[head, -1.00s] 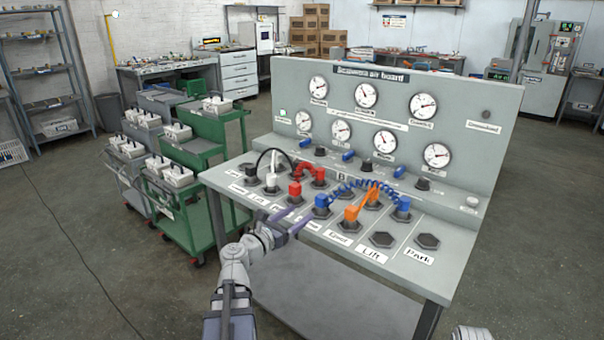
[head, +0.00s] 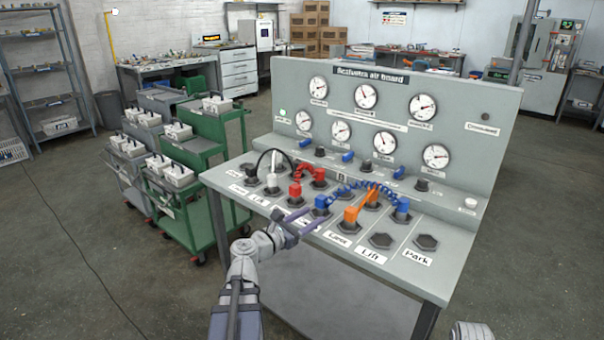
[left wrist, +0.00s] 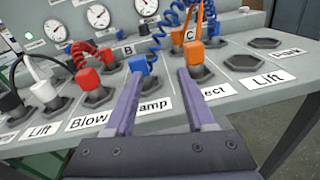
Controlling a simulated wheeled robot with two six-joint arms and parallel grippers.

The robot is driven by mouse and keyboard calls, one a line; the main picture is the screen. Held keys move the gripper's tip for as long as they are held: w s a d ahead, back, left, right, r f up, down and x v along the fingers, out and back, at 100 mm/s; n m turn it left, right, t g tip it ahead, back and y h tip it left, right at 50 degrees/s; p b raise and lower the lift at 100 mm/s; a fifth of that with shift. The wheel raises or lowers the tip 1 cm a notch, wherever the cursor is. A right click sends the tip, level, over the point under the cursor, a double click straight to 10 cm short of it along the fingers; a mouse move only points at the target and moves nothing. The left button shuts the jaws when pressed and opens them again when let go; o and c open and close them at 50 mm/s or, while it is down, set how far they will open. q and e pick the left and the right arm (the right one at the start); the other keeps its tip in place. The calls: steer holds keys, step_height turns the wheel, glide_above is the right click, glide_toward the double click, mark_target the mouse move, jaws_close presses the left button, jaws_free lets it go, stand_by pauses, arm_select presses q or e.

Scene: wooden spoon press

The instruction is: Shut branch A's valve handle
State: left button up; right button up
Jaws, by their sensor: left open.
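Three blue handles stand in a row on the board's ledge below the gauges: a left one (head: 305,143), a middle one (head: 347,157) and a right one (head: 398,172). I see a "B" label (head: 341,178) in the head view and a "C" label (left wrist: 190,34) in the left wrist view. I cannot read an "A" label, so which handle is branch A's is not certain. My left gripper (head: 313,215) is open and empty near the panel's front edge, apart from the blue handles. Its two fingers (left wrist: 160,88) show in the left wrist view. My right gripper is not seen.
The sloping panel (head: 440,265) carries red plugs (head: 295,189), blue plugs (head: 402,205) and an orange plug (head: 351,214), with hoses arching between some. Empty hexagonal sockets (head: 426,242) lie at right. Green carts (head: 180,225) stand to the left.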

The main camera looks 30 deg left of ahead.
arm_select(q)
steer(key=s+d+r+m+g+h+p, duration=0.1)
steer(key=d+r+m+g+p, duration=0.1)
steer(key=d+m+g+p, duration=0.5)
steer(key=s+d+r+m+h+p, duration=0.15)
steer(key=d+m+p, duration=0.4)
steer(key=d, duration=0.55)
steer(key=s+d+r+m+g+h+p, duration=0.1)
steer(key=d+r+m+g+h+p, duration=0.2)
steer(key=d+m+p, duration=0.5)
steer(key=s+d+r+m+g+y+p, duration=0.3)
steer(key=s+d+r+m+y+p, duration=0.1)
steer(key=m+p, duration=0.4)
steer(key=s+d+r+m+g+y+p, duration=0.4)
steer(key=s+r+m+y+p, duration=0.1)
steer(key=s+r+m+p, duration=0.3)
steer(key=shift+s+d+y+p, duration=0.3)
steer(key=shift+s+y+p, duration=0.05)
steer(key=shift+s+p, duration=0.1)
